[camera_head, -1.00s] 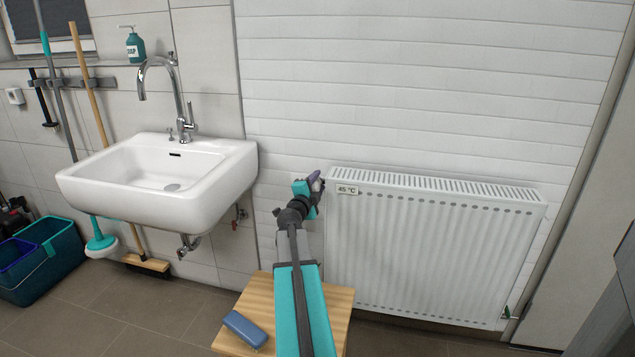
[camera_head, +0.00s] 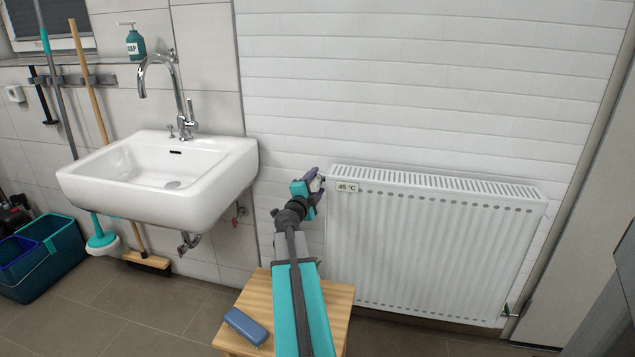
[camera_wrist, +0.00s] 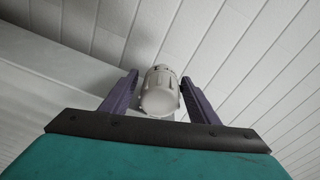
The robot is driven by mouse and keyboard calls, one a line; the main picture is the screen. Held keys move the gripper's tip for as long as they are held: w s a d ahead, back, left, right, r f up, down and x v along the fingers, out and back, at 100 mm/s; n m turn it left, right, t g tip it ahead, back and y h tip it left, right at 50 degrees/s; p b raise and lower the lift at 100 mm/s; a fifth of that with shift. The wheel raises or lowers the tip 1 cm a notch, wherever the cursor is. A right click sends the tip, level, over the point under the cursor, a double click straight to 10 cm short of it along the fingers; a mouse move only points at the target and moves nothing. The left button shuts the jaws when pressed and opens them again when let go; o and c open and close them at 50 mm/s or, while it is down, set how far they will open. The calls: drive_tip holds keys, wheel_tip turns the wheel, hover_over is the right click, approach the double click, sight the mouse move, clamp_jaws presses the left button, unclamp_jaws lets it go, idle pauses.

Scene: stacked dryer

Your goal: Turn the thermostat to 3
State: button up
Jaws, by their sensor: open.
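The thermostat knob (camera_wrist: 159,95) is a white ribbed cylinder, seen end-on in the wrist view. Its scale numbers cannot be read. My gripper (camera_wrist: 160,84) is open, with one purple finger on each side of the knob and small gaps visible between. In the head view my gripper (camera_head: 316,181) is at the upper left corner of the white radiator (camera_head: 425,255), and it largely hides the knob there.
A white sink (camera_head: 165,175) with a chrome faucet hangs left of my arm. A wooden stool (camera_head: 262,290) with a blue object (camera_head: 246,327) on it stands below my arm. A white tiled wall (camera_head: 420,90) is behind the radiator. Floor at the lower left is partly clear.

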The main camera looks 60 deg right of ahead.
sight(312, 189)
drive_tip(key=p+v, duration=0.1)
drive_tip(key=v, duration=0.8)
drive_tip(key=shift+p+v, duration=1.45)
drive_tip(key=shift+p, duration=0.35)
drive_tip(key=shift+f, duration=0.1)
